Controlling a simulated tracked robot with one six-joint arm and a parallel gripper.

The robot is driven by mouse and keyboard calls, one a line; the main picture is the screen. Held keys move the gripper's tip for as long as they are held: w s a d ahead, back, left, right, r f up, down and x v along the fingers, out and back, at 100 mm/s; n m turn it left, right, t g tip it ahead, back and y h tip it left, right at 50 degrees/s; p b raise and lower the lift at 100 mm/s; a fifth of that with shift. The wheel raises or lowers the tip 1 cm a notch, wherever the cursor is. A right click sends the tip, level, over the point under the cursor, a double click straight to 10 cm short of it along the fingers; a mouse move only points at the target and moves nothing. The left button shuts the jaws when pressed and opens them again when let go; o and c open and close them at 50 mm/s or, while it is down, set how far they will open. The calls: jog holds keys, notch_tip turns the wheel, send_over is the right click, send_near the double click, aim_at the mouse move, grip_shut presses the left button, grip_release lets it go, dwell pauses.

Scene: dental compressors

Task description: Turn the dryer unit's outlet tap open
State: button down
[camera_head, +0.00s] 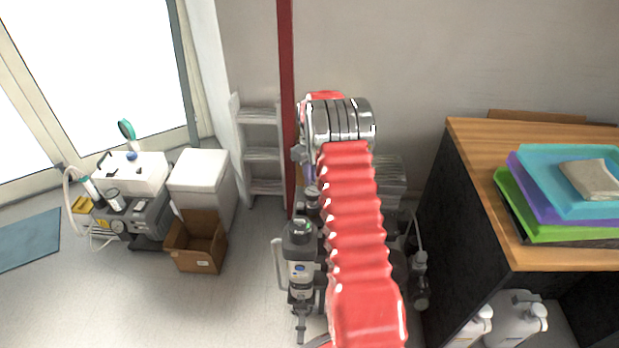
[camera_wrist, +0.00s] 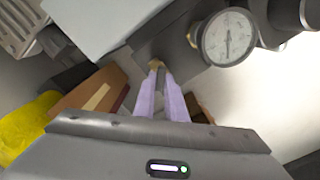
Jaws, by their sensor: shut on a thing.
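In the wrist view my gripper (camera_wrist: 157,68) has its two pale lilac fingers brought together at the tips. They are shut on a small brass-coloured piece, the outlet tap (camera_wrist: 156,63), which is mostly hidden between them. It sits against a grey body, the dryer unit (camera_wrist: 178,52). A round pressure gauge (camera_wrist: 229,37) with a white dial is to the right of the fingertips. In the head view my red arm covers much of the compressor equipment, and the tap cannot be made out. How far the tap is turned cannot be told.
A grey canister unit (camera_head: 300,258) stands left of my arm. A wooden-topped desk (camera_head: 480,160) with stacked trays (camera_head: 570,190) is at the right. A cardboard box (camera_head: 197,243), a white bin (camera_head: 203,180) and another machine (camera_head: 130,205) are at the left. Open floor lies front left.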

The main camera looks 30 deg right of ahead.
jog(key=n, duration=0.4)
jog(key=shift+w+n, duration=0.15)
jog(key=shift+n, duration=0.15)
jog(key=n, duration=0.4)
jog(key=shift+r, duration=0.1)
jog(key=c, duration=1.8)
grip_release()
notch_tip(320, 180, up, 14)
jog(key=shift+f, duration=0.2)
